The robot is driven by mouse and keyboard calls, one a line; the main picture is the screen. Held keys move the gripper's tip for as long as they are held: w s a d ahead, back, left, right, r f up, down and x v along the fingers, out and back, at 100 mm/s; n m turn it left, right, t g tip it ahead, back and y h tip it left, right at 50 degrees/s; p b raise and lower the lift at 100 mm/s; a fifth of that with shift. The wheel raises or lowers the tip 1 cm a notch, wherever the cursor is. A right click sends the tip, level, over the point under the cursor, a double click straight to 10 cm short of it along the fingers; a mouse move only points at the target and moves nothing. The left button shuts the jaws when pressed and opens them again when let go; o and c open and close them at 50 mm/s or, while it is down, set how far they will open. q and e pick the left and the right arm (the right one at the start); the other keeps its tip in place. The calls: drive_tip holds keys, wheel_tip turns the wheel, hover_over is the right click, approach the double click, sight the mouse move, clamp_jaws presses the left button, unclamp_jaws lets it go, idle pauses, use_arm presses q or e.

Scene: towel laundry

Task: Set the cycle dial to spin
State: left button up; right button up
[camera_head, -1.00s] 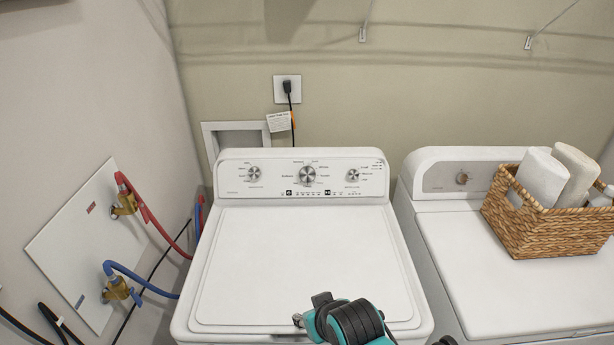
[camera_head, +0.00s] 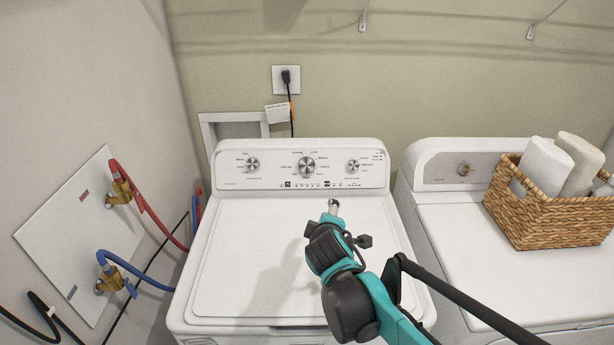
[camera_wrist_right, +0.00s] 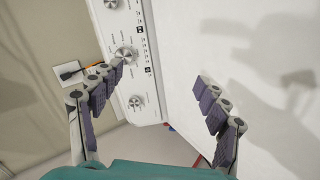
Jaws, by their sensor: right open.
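The white washer (camera_head: 290,262) has a control panel with a large silver dial (camera_head: 307,167) in the middle, ringed by small labels too small to read. A smaller knob (camera_head: 252,164) sits to its left and another (camera_head: 353,167) to its right. My right gripper (camera_head: 333,207) is above the washer lid, in front of the panel and apart from the middle dial. In the right wrist view the gripper (camera_wrist_right: 163,80) is open and empty; the middle dial (camera_wrist_right: 124,54) shows just beyond one finger's tip. My left gripper is not in view.
A dryer (camera_head: 470,240) stands to the right with a wicker basket (camera_head: 555,220) of rolled white towels on it. Red and blue hoses (camera_head: 145,205) run from the left wall. An outlet with a plug (camera_head: 287,79) is above the panel. The washer lid is clear.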

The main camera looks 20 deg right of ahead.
drive_tip(key=w+d+n+t+h+b, duration=0.25)
drive_tip(key=w+d+n, duration=0.25)
drive_tip(key=w+n, duration=0.65)
drive_tip(key=n+t+y+b, duration=0.1)
drive_tip(key=n+t+b, duration=0.25)
drive_tip(key=n, duration=0.95)
approach(307, 168)
drive_tip(key=shift+w+d+f+t+p, duration=0.2)
drive_tip(key=shift+w+d+t+p, duration=0.1)
drive_tip(key=shift+w+d+p, duration=0.1)
drive_tip(key=shift+w+f+y, duration=0.1)
drive_tip(key=shift+w+y, duration=0.15)
drive_tip(key=shift+y, duration=0.1)
drive_tip(key=b+x, duration=0.2)
drive_tip(key=x, duration=0.4)
drive_tip(key=shift+w+d, duration=0.2)
drive_tip(key=shift+w, duration=0.35)
drive_tip(key=shift+c, duration=0.3)
drive_tip(key=c, duration=1.1)
